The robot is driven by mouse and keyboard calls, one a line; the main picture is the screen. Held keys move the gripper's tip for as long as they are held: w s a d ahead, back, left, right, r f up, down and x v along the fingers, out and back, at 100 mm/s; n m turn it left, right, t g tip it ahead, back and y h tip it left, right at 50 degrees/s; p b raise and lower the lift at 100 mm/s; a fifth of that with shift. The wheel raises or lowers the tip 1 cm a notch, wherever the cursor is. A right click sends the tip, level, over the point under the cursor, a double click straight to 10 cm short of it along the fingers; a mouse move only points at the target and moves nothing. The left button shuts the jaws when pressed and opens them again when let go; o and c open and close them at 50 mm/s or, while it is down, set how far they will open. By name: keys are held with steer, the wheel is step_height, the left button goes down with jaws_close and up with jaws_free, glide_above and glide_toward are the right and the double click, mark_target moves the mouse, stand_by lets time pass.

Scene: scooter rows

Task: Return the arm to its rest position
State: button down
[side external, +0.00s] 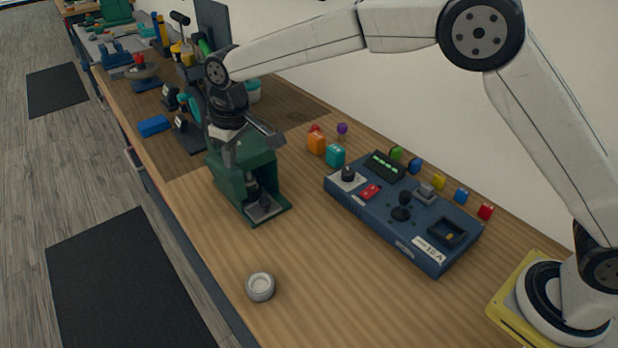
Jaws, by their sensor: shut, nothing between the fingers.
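My gripper (229,160) is at the end of my white arm, which reaches across the bench from the right. It points down in front of the upper part of a green press-like machine (270,172). Its fingers look shut and hold nothing. I cannot tell from this view whether it touches the machine. My arm is stretched out high above the bench, well away from its yellow base plate at the lower right.
A blue control box (405,215) stands right of the machine, with small coloured blocks behind it. A blue block (154,126) and several tools crowd the far left. The front bench is mostly clear.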

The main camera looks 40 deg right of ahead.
steer(key=shift+s+d+r, duration=0.1)
steer(key=shift+s+d, duration=0.15)
steer(key=shift+d, duration=0.55)
steer(key=s+d+f+m, duration=0.3)
steer(key=s+d, duration=0.8)
steer(key=s, duration=0.1)
steer(key=s+d+f+m+t, duration=0.1)
steer(key=s+d+f+m, duration=0.2)
steer(key=s+d, duration=0.8)
steer(key=shift+s+d+h, duration=0.25)
steer(key=shift+s+h, duration=0.15)
steer(key=shift+s, duration=0.65)
